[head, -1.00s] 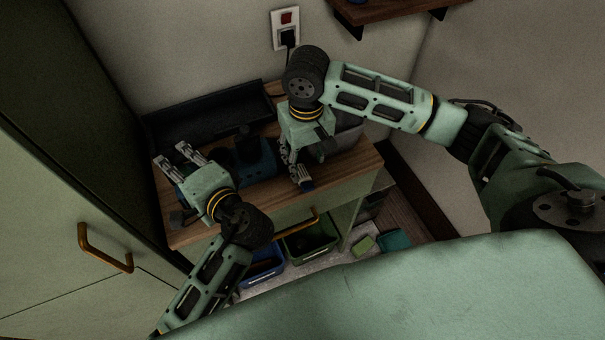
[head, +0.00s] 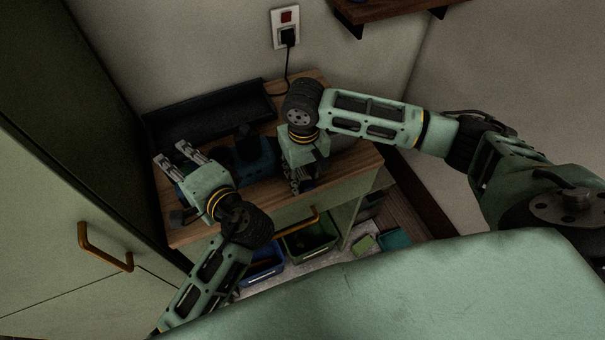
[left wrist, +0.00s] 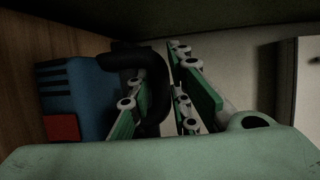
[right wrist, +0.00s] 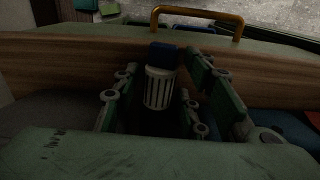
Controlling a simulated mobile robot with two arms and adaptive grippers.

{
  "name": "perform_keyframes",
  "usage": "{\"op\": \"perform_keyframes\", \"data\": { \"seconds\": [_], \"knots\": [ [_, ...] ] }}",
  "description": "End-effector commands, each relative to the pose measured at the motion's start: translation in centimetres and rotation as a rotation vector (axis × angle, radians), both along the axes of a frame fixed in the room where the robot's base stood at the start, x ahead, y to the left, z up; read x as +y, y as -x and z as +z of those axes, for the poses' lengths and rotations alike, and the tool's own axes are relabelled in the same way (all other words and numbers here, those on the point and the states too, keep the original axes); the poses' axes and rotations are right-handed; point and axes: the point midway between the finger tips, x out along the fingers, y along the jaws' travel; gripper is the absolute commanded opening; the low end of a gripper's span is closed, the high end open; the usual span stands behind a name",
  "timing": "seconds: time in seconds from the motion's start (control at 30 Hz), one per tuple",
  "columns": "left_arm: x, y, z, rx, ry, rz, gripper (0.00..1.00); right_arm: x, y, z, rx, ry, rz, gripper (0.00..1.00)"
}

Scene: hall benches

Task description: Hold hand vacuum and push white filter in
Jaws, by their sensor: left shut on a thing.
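The hand vacuum (head: 262,163) lies on the wooden bench top, with a dark blue body and black parts. In the left wrist view its blue body (left wrist: 85,92) and black handle (left wrist: 152,85) show. My left gripper (head: 182,156) is shut on the black handle. The white ribbed filter (right wrist: 159,90) with a dark blue cap shows between the fingers of my right gripper (right wrist: 165,80). Those fingers stand open with gaps on both sides. The filter is apart from the vacuum. In the head view my right gripper (head: 295,184) hides the filter.
A long black tray (head: 210,112) lies along the back of the bench (head: 190,235). A grey container (head: 345,137) stands behind my right wrist. A wall socket with a plug (head: 287,32) is above. Bins (head: 310,238) stand below, and a cabinet (head: 60,210) closes off the left.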

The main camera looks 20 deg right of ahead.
Motion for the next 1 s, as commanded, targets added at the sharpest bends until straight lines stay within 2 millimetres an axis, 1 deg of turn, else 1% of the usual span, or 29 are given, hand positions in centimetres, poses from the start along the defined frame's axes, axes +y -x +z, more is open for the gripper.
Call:
{"op": "perform_keyframes", "data": {
  "seconds": [0.03, 0.3, 0.33, 0.37, 0.53, 0.63, 0.77, 0.87, 1.0],
  "knots": [
    [0.0, -0.1, 0.3, -0.007, 0.002, 0.0, 0.0, 0.0, 0.0, 0.0, 0.0, 0.0, 0.0, 0.32],
    [0.0, -0.1, 0.3, -0.007, 0.002, 0.0, 0.0, 0.0, 0.0, 0.1, 0.0, 0.0, 0.0, 0.08],
    [0.0, -0.1, 0.3, -0.007, 0.002, 0.0, 0.0, 0.0, 0.0, 0.1, 0.0, 0.0, 0.0, 0.08],
    [0.0, -0.1, 0.3, -0.007, 0.002, 0.0, 0.0, 0.0, 0.0, 0.1, 0.0, -0.001, 0.0, 0.05],
    [0.0, -0.1, 0.3, -0.007, 0.002, 0.0, 0.0, 0.0, 0.0, 0.2, -0.001, -0.001, 0.0, 0.05],
    [0.0, -0.1, 0.3, -0.007, 0.002, 0.0, 0.0, 0.0, -0.1, 0.9, -0.003, -0.002, 0.0, 0.05],
    [0.0, -0.1, 0.4, -0.007, 0.002, 0.0, 0.0, 0.0, -0.1, 3.0, -0.004, -0.002, 0.002, 0.05],
    [0.0, -0.1, 0.3, -0.007, 0.002, 0.0, 0.0, 0.1, -0.2, 5.6, -0.006, -0.003, 0.002, 0.05],
    [0.0, -0.1, 0.3, -0.007, 0.002, 0.0, 0.0, 0.1, -0.2, 9.6, -0.006, -0.003, 0.002, 0.05]
  ]
}}
